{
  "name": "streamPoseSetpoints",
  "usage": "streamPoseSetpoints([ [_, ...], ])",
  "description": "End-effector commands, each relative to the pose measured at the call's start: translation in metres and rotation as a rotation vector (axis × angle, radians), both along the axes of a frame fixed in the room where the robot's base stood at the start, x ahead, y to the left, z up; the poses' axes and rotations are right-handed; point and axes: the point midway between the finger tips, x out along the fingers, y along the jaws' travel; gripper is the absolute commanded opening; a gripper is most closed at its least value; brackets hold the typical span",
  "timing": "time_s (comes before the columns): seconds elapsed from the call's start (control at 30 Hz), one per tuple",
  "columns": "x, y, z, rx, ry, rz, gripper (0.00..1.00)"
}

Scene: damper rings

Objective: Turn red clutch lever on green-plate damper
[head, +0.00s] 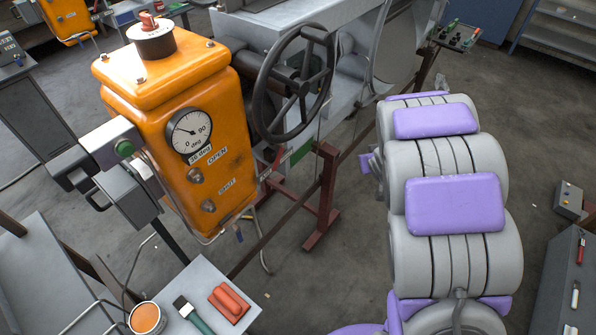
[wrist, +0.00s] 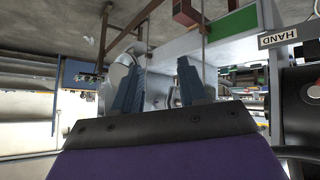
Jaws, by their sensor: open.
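The orange damper actuator (head: 185,120) stands left of centre in the head view, with a dial gauge (head: 191,132) and a black handwheel (head: 294,84). A small red part, perhaps the clutch lever (head: 275,158), shows under the handwheel beside a green plate (head: 302,152). In the wrist view the green plate (wrist: 235,22) is at the top, near a HAND label (wrist: 282,38). In the head view my gripper is hidden behind my arm.
A dark red stand (head: 325,190) is below the handwheel. A small table (head: 215,280) at the front holds an orange pot, a brush and a red object. A grey duct (head: 350,100) runs behind. Bare floor lies between the stand and my arm.

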Motion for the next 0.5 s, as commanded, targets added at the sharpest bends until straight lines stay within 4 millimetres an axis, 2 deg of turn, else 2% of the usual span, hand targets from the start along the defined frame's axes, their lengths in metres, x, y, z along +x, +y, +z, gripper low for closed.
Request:
streamPoseSetpoints([
  [0.1, 0.023, 0.027, -0.024, 0.090, -0.059, 0.102, 0.43],
  [0.23, 0.039, 0.065, -0.044, 0.227, -0.132, 0.215, 0.43],
  [0.37, 0.038, 0.108, -0.062, 0.397, -0.185, 0.320, 0.43],
  [0.5, 0.024, 0.153, -0.071, 0.615, -0.241, 0.414, 0.43],
])
